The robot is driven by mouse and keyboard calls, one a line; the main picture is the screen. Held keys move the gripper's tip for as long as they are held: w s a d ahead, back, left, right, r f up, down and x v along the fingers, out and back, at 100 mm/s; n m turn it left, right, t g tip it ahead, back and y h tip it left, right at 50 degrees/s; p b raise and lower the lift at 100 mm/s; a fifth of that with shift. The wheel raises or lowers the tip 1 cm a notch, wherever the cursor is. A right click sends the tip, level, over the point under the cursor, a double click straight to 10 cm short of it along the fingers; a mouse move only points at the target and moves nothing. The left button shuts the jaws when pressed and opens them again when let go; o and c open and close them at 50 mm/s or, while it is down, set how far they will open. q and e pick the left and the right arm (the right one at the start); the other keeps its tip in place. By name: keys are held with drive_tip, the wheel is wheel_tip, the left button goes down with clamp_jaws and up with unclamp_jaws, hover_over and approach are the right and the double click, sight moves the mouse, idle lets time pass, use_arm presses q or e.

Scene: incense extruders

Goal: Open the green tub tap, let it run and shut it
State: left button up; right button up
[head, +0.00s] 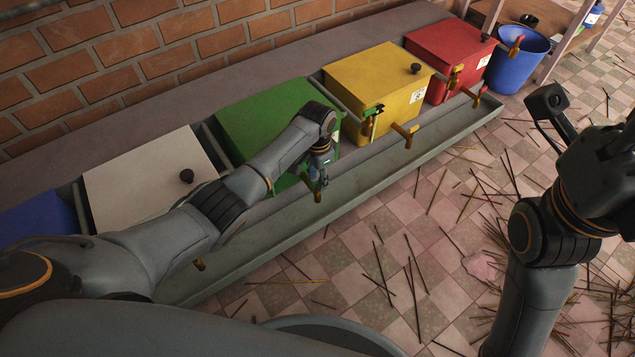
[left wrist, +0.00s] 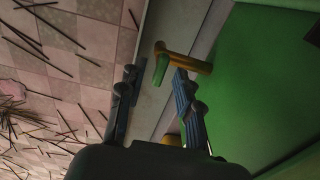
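The green tub (head: 262,112) stands in the row of tubs on the left. Its brass tap (head: 317,190) sticks out from the front over the trough. In the left wrist view the brass tap (left wrist: 190,60) has a green lever (left wrist: 161,68). My left gripper (head: 322,172) is at this tap, partly covering it in the head view. In the left wrist view its fingers (left wrist: 155,95) are apart, with the lever just ahead, close to the right finger's tip. I cannot tell whether they touch. My right arm is at the right; its fingertips are out of view.
A grey trough (head: 375,165) runs below the taps. White (head: 145,165), yellow (head: 370,75) and red (head: 440,50) tubs stand in the same row, by a brick wall. A blue bucket (head: 517,65) stands at the far end. Incense sticks litter the tiled floor.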

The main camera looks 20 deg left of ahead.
use_arm(q)
drive_tip(key=shift+f, duration=0.3)
drive_tip(key=shift+c, duration=0.2)
clamp_jaws()
